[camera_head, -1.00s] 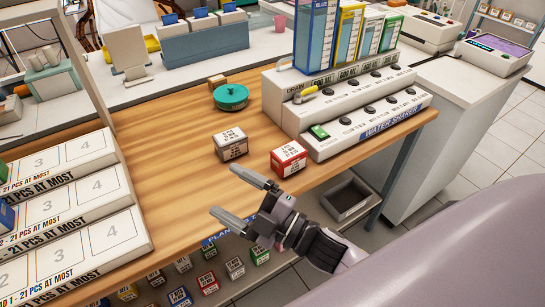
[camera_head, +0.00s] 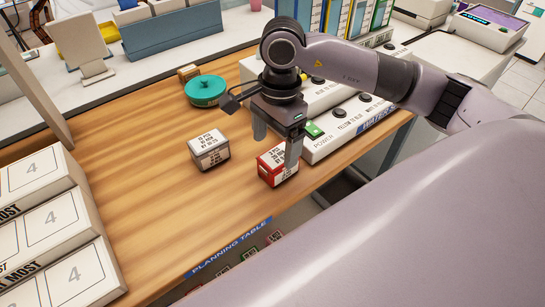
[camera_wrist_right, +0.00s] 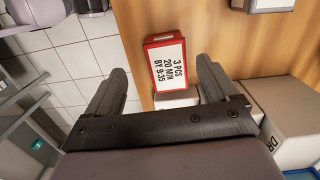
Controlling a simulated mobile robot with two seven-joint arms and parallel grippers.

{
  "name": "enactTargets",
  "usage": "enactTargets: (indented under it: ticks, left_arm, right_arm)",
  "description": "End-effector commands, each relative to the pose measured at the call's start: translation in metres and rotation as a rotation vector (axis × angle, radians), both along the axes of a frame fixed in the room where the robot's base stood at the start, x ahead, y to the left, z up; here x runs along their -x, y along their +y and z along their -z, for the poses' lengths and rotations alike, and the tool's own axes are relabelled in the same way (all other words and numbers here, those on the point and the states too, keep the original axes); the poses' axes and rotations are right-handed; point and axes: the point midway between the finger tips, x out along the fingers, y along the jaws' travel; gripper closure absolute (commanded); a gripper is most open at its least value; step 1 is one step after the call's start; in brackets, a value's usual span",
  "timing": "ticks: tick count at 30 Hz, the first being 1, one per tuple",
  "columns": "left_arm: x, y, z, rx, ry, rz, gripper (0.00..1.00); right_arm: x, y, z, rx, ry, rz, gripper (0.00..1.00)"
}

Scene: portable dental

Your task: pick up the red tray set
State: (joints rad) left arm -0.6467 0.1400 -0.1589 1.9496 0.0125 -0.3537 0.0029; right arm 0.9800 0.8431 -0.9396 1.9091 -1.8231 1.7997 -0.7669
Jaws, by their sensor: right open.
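The red tray set (camera_head: 274,172) is a small red box with a white label on the wooden table, near its front edge. In the right wrist view the red tray set (camera_wrist_right: 165,60) shows its label "3 PCS 20 MIN BY 9:35" between and beyond the fingertips. My right gripper (camera_head: 277,146) is open, points down, and is over the red box, with one finger hiding part of it. The right gripper also shows in the wrist view (camera_wrist_right: 162,72), with nothing held. My left gripper is not in view.
A grey-white labelled box (camera_head: 208,150) stands left of the red one. A teal lidded pot (camera_head: 205,90) is behind. The white water shaker unit (camera_head: 345,135) stands close on the right.

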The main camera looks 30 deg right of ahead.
Motion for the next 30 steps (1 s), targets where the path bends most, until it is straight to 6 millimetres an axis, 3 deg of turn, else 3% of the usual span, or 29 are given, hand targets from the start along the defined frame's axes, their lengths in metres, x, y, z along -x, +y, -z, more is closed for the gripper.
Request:
enactTargets:
  ticks: [5, 18, 27, 29, 30]
  left_arm:
    - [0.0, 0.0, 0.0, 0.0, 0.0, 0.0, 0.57]
    - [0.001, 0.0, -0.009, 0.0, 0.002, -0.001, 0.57]
    - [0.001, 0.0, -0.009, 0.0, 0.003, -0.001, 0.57]
    - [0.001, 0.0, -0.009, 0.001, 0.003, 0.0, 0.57]
    - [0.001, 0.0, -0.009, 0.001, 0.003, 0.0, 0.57]
  right_arm:
    - [-0.005, -0.018, 0.002, 0.076, -0.019, 0.001, 0.13]
    - [-0.006, -0.015, 0.059, 0.072, -0.018, 0.001, 0.13]
    - [-0.007, -0.015, 0.065, 0.072, -0.021, 0.001, 0.13]
    - [-0.007, -0.015, 0.065, 0.071, -0.021, 0.001, 0.29]
    - [-0.007, -0.015, 0.065, 0.071, -0.021, 0.001, 0.42]
